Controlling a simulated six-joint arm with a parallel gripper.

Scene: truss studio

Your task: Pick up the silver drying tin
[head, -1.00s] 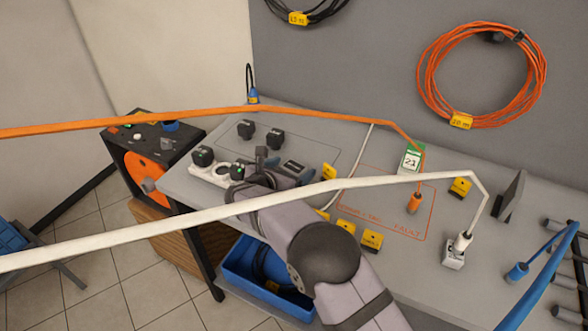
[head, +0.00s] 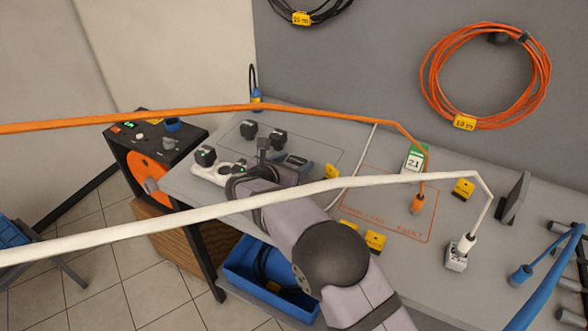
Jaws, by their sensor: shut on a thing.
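A small silver-grey round thing (head: 170,143), which may be the silver drying tin, sits on top of the dark machine (head: 188,142) at the left. It is too small to be sure. My gripper (head: 236,178) is well to its right, at the near end of the white socket strip (head: 206,172) on the grey bench (head: 300,130). It is shut, apparently on the near black plug (head: 239,167) with a green light. My wrist and the dark jaws hide most of the grip.
An orange cable (head: 200,112) and a white cable (head: 200,213) cross in front of the view. Black plugs (head: 278,137) and a grey-blue meter (head: 292,162) lie near my gripper. A blue crate (head: 240,277) is below. Yellow blocks (head: 375,240) lie beside my arm.

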